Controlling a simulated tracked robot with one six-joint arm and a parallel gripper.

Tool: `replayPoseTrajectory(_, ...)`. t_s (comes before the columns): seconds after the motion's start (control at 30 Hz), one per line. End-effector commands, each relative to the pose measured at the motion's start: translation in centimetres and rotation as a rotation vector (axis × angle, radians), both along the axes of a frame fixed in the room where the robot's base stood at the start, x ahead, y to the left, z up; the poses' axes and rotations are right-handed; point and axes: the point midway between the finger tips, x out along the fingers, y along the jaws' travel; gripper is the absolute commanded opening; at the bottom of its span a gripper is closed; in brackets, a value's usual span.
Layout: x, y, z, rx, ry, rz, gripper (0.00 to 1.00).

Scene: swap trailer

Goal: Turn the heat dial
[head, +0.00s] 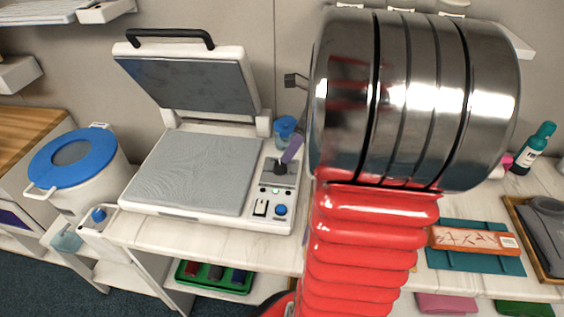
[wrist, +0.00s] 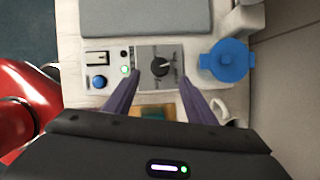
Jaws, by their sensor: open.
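The heat dial (wrist: 160,67) is a dark round knob with a pointer on a grey scale plate, on the control panel of a white heat press (head: 176,208). It also shows dark in the head view (head: 279,168), partly hidden by a purple finger. My gripper (wrist: 160,77) is open and empty, its two purple fingers pointing at the panel, one tip on either side of the dial and slightly below it in the wrist view. I cannot tell how high the tips are above the panel. The press lid (head: 190,85) stands open.
Beside the dial are a rocker switch (wrist: 98,58), a blue button (wrist: 99,82) and a lit green light (wrist: 125,70). A blue lidded pot (wrist: 228,60) stands close to the panel. A blue-lidded white drum (head: 72,155) is at left; an orange packet (head: 472,241) lies at right.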

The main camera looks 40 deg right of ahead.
Motion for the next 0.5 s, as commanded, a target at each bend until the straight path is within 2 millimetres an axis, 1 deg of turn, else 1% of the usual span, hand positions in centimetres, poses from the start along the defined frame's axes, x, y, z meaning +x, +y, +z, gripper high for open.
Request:
replayPoseTrajectory(0.03, 0.3, 0.2, -0.8, 0.002, 0.001, 0.001, 0.51)
replayPoseTrajectory(0.3, 1.7, 0.9, -4.6, 0.003, 0.002, 0.002, 0.51)
replayPoseTrajectory(0.5, 2.5, 1.3, -6.7, 0.0, 0.001, 0.001, 0.51)
